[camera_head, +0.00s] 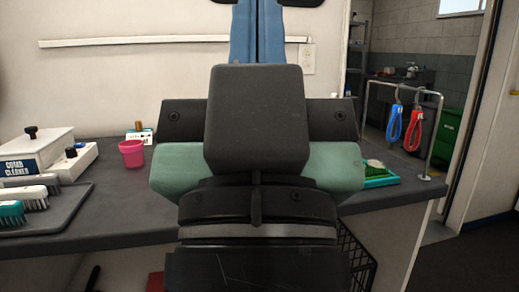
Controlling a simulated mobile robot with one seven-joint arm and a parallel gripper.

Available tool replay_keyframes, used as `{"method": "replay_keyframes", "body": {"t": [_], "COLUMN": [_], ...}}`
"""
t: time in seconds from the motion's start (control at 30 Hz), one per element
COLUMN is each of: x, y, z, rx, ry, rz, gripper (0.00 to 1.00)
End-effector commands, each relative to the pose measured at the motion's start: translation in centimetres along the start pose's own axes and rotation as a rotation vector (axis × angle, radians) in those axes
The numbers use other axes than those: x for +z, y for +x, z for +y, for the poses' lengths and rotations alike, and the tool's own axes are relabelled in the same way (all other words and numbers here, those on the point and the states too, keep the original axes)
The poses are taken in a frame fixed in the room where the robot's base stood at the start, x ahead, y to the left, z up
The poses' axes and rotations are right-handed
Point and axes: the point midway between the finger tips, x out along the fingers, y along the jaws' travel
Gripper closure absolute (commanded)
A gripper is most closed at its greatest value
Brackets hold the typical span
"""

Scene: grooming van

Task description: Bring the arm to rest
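My own arm fills the middle of the head view, close to the camera, as dark grey and green links in front of the counter. No fingertips of my gripper show, so I cannot see whether it holds anything. The arm hides the middle of the counter (110,210).
On the counter are a pink cup (131,153), a comb cleaner box (35,152), a dark tray (65,217) with brushes, and a teal tray (378,177) with a green brush at right. Blue and red loops (415,130) hang from a rail. Open floor lies right.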

Motion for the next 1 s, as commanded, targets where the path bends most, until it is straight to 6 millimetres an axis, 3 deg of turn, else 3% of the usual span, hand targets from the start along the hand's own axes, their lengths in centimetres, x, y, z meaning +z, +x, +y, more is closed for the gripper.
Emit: {"method": "replay_keyframes", "body": {"t": [0.03,0.27,1.0], "x": [-1.7,-5.8,-21.5], "y": [1.8,6.3,22.8], "z": [0.1,0.1,0.2], "rx": [0.002,0.002,0.002], "ry": [-0.001,-0.001,0.000], "rz": [0.000,0.001,0.000], "gripper": [1.00,1.00,1.00]}}
